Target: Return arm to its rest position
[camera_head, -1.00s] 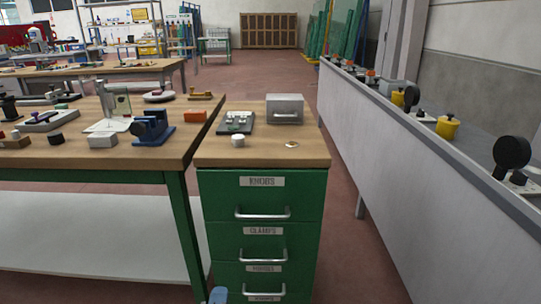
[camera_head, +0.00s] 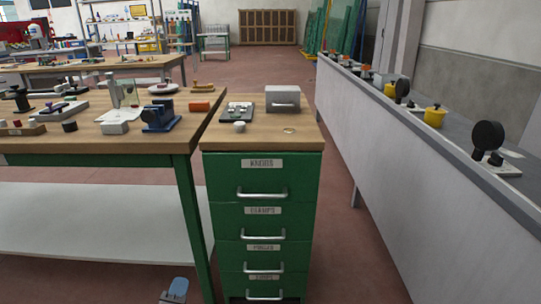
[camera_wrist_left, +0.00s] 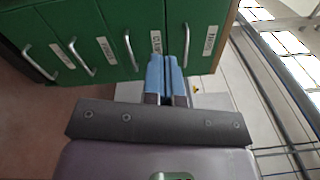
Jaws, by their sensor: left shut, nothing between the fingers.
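My left gripper (camera_head: 174,290) shows at the bottom edge of the head view, low in front of the workbench and left of the green drawer cabinet (camera_head: 262,178). Only its blue tip part shows there; the rest of the arm is out of the picture. In the left wrist view its two blue fingers (camera_wrist_left: 166,72) are together with nothing between them. They point toward the green drawer fronts (camera_wrist_left: 98,35), and I cannot tell the exact gap. My right gripper is in neither view.
All visible cabinet drawers are shut, with handles sticking out. A wooden workbench (camera_head: 185,143) with a blue vise (camera_head: 160,115) stands left of the cabinet, with a white lower shelf (camera_head: 90,215). A long grey counter (camera_head: 400,160) runs along the right. Red floor (camera_head: 345,265) lies clear between.

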